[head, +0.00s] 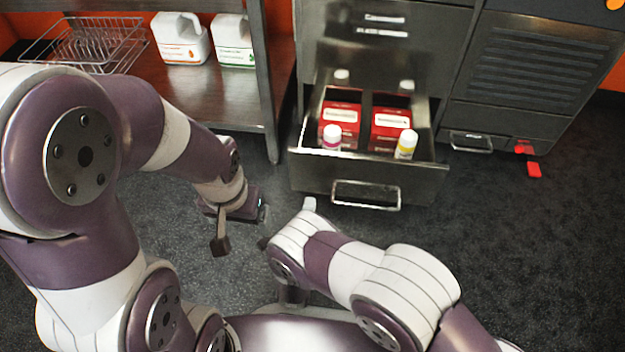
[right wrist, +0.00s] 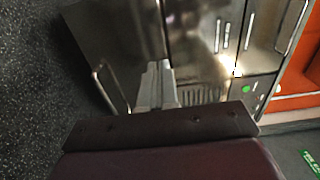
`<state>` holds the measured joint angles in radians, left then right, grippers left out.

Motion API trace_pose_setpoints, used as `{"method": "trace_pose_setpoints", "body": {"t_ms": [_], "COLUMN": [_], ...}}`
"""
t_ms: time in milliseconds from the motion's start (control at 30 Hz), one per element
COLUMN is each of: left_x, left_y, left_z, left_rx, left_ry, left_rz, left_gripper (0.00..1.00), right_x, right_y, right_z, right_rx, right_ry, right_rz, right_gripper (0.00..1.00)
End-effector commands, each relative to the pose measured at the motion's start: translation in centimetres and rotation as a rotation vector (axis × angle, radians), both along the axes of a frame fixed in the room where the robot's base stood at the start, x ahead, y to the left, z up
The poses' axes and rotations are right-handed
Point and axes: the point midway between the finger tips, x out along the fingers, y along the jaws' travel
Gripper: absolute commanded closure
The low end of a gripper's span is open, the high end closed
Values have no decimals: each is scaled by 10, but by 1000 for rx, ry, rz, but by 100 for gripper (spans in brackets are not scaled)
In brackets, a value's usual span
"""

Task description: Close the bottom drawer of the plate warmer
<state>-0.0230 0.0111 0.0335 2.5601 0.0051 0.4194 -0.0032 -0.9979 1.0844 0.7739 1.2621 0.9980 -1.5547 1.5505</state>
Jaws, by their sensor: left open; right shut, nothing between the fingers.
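The plate warmer (head: 405,55) is a dark steel cabinet at the back centre. Its bottom drawer (head: 318,180) is pulled out, with a bar handle (head: 365,195) on its front. The drawer and its handle also show in the right wrist view (right wrist: 105,85). My left gripper (head: 240,230) is open and empty, left of the drawer and apart from it. My right gripper (head: 309,204) is shut and empty, near the lower left part of the drawer front. Its closed fingers show in the right wrist view (right wrist: 155,85); I cannot tell whether they touch the drawer.
The drawer holds red boxes (head: 340,118) and small bottles with white caps (head: 405,145). A steel shelf (head: 185,88) at the left bears a wire rack (head: 90,45) and white jugs (head: 180,38). A red piece (head: 534,170) lies on the floor at the right. Dark floor before the drawer's right side is clear.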

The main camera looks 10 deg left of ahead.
Motion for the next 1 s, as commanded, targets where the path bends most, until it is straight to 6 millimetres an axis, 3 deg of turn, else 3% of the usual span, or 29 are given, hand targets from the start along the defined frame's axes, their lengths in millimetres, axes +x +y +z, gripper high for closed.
{"method": "trace_pose_setpoints", "body": {"t_ms": [167, 500, 700, 1000], "left_x": [0, 0, 0, 0], "left_y": [0, 0, 0, 0], "left_z": [-12, -57, -80, -86], "left_rx": [0, 0, 0, 0], "left_ry": [-2, -1, 0, -1], "left_rz": [0, 0, 0, 0], "left_gripper": [15, 15, 15, 15], "right_x": [18, 91, 124, 139], "right_y": [-1, -1, 0, 0], "right_z": [-3, -6, -4, 2], "right_rx": [7, 6, 4, 2], "right_ry": [-8, -7, -7, -5], "right_rz": [-4, -3, -2, 0], "right_gripper": [100, 100, 100, 100]}}
